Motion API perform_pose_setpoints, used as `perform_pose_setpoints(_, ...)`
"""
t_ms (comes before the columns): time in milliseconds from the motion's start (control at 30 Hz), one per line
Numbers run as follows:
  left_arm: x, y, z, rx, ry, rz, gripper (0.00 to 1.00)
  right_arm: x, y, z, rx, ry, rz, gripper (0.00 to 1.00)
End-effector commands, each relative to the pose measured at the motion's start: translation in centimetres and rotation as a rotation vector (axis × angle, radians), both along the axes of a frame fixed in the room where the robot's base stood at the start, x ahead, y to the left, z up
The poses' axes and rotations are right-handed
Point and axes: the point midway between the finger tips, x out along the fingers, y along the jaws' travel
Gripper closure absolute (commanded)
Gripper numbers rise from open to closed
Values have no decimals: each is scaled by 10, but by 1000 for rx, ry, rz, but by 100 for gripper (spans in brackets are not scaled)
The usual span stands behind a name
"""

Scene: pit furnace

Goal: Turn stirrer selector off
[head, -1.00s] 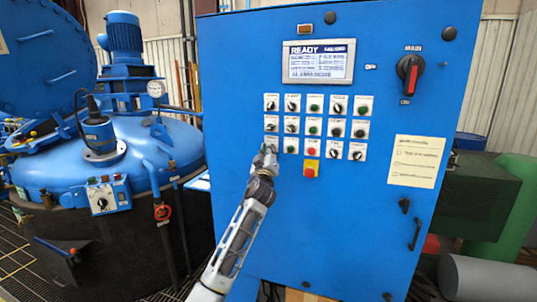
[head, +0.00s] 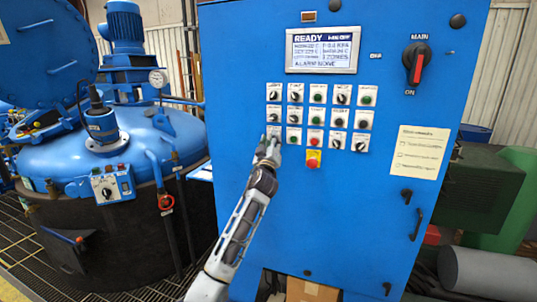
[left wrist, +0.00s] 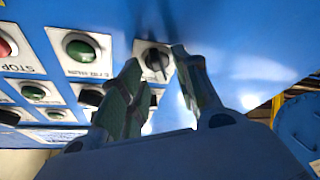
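The blue control panel (head: 230,200) fills the middle of the head view, with rows of selectors and push buttons under a lit display (head: 323,50). My left gripper (head: 268,145) is at the bottom-left selector (head: 273,132), partly covering it. In the left wrist view, that black selector knob (left wrist: 155,59) sits on a white plate, with the two fingertips of my left gripper (left wrist: 155,62) spread apart on either side of it. I cannot tell whether either finger touches the knob. Its label is too small to read. My right gripper is not in view.
Beside the selector are a green button (head: 294,136) and a red button (head: 315,137), with a red emergency button (head: 312,162) below. The main switch (head: 416,65) is at upper right. The blue furnace vessel (head: 50,150) stands at left.

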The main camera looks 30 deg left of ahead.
Motion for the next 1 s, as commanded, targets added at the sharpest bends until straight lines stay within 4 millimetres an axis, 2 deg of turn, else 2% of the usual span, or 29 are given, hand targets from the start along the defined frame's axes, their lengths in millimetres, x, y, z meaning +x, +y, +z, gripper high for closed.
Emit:
perform_pose_setpoints(267, -16, -8, -7, -2, 0, -1, 68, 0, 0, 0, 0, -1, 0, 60)
perform_pose_setpoints(1000, -78, -37, -31, -3, 0, -1, 68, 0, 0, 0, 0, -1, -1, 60)
